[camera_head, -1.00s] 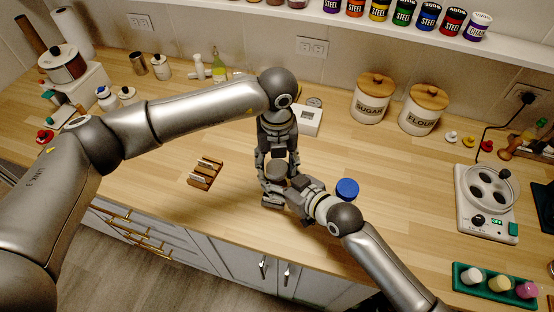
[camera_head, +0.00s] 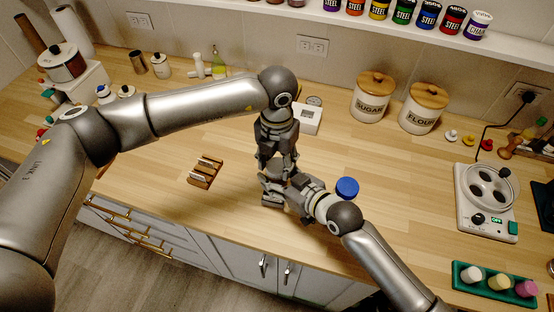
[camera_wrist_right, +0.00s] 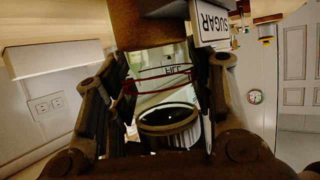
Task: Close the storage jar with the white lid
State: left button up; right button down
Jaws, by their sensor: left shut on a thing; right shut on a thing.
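My left gripper (camera_head: 277,165) reaches down from above at the middle of the counter, directly over my right gripper (camera_head: 278,190). The two grippers overlap in the head view and hide most of what they hold. In the right wrist view the right gripper's fingers stand either side of a clear storage jar (camera_wrist_right: 172,76) with a red line and the word FILL. A round, ribbed, pale-sided piece with a dark face (camera_wrist_right: 170,128) shows at the jar's near end; it looks like the white lid, but whether it is seated I cannot tell. The left gripper's grip is hidden in the head view.
A blue lid (camera_head: 347,188) lies just right of the grippers. A small wooden rack (camera_head: 205,172) is to the left. A white box (camera_head: 307,120), sugar canister (camera_head: 370,102) and flour canister (camera_head: 420,112) stand behind. A hot plate (camera_head: 487,205) is at right.

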pick_arm(q)
jog(key=o, duration=1.1)
jog(key=shift+r, duration=2.3)
